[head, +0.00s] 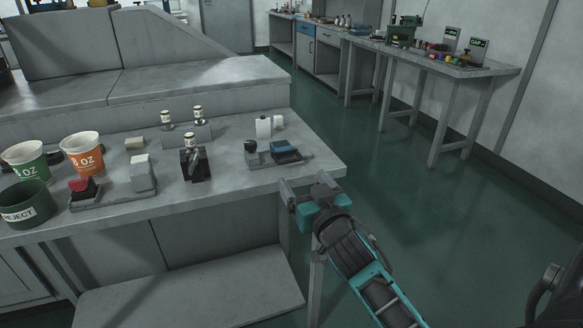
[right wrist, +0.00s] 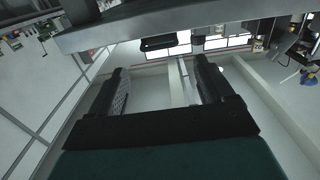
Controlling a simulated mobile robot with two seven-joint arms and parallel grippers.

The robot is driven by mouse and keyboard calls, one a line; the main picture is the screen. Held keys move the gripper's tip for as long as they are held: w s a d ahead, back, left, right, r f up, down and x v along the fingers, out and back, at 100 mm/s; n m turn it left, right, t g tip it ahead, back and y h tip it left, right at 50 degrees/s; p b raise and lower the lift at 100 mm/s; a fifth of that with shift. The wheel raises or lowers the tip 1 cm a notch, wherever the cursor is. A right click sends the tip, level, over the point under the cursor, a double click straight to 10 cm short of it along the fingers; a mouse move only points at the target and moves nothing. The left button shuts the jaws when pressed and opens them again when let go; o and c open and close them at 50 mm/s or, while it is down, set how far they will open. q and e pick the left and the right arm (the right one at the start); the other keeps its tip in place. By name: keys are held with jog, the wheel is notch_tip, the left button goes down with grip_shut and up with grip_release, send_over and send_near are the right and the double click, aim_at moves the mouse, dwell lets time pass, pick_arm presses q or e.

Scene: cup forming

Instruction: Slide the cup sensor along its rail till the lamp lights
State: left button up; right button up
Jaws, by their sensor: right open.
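A small unit with a blue-topped block (head: 286,151) on a grey base and a dark round knob (head: 251,146) sits near the right end of the bench. I cannot tell for sure whether this is the cup sensor on its rail, and I make out no lit lamp. My right gripper (head: 303,187) is open and empty, just off the bench's front right corner, apart from the unit. In the right wrist view its two fingers (right wrist: 161,72) stand wide apart with nothing between them. My left gripper is not in view.
The grey bench (head: 225,178) also bears a green cup (head: 27,160), an orange cup (head: 82,154), a REJECT bin (head: 27,207), a red button (head: 82,186) and a black fixture (head: 195,164). Two white cylinders (head: 264,127) stand behind the unit. Green floor to the right is clear.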

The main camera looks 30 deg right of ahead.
aim_at(290, 162)
jog(key=x, duration=0.8)
jog(key=shift+a+b, duration=0.1)
jog(key=shift+b, duration=0.3)
jog(key=shift+c, duration=0.4)
